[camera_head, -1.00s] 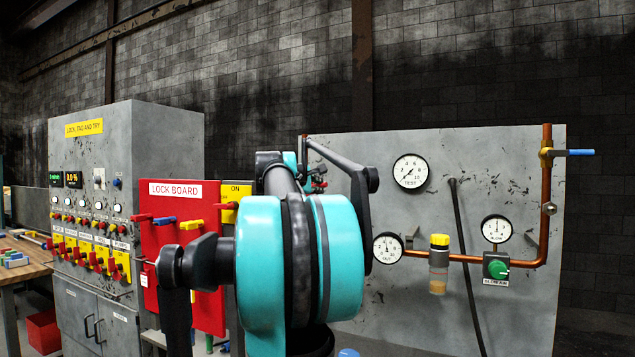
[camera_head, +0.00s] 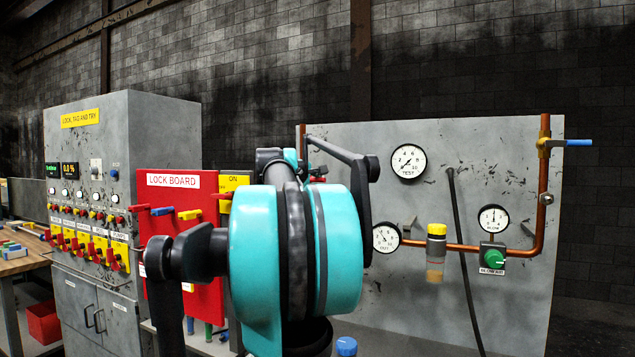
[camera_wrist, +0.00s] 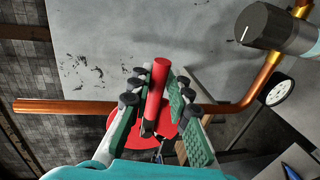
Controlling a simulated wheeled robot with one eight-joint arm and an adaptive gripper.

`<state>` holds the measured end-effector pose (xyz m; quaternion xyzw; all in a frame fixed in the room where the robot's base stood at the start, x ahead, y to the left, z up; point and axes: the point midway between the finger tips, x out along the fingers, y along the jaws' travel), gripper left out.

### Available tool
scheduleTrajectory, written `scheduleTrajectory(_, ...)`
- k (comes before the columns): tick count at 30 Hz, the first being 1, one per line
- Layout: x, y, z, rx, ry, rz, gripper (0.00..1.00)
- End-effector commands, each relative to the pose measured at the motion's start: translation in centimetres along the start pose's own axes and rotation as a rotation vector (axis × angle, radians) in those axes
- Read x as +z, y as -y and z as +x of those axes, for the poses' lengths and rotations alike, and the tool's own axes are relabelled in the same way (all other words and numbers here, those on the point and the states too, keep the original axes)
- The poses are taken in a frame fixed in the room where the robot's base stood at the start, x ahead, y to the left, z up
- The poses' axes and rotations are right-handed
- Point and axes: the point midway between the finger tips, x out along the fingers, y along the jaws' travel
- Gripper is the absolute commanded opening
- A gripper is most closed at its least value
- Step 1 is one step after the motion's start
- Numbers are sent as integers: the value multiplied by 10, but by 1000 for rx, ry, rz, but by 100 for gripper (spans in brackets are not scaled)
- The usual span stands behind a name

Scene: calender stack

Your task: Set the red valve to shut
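The red valve shows in the wrist view as a red bar-like handle (camera_wrist: 158,82) over a round red disc (camera_wrist: 122,130), in front of a copper pipe. My gripper (camera_wrist: 157,92) has its two green-padded fingers on either side of the handle. The fingers look apart, with a narrow gap at the handle on both sides; contact is not clear. In the head view my teal arm hides the gripper and nearly all of the valve.
A grey panel (camera_head: 470,165) carries gauges, copper pipe (camera_head: 543,210), a yellow-capped filter (camera_head: 436,250) and a green knob (camera_head: 493,257). A black knob (camera_wrist: 262,27) is at the wrist view's upper right. The red lock board (camera_head: 180,245) and grey cabinet (camera_head: 150,140) stand left.

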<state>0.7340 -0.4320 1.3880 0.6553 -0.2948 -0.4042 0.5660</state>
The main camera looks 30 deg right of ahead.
Motion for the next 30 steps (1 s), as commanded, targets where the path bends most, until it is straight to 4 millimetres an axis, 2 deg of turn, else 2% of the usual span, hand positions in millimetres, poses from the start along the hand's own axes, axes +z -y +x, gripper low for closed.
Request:
scheduleTrajectory(1,0,0,0,0,0,0,25)
scheduleTrajectory(4,0,0,0,1,0,-1,35)
scheduleTrajectory(12,0,-1,0,1,0,-2,35)
scheduleTrajectory(16,-1,-1,-8,1,-1,-3,35)
scheduleTrajectory(20,-1,-1,-28,1,-3,-4,35)
scheduleTrajectory(30,-1,0,-95,1,-3,-3,35)
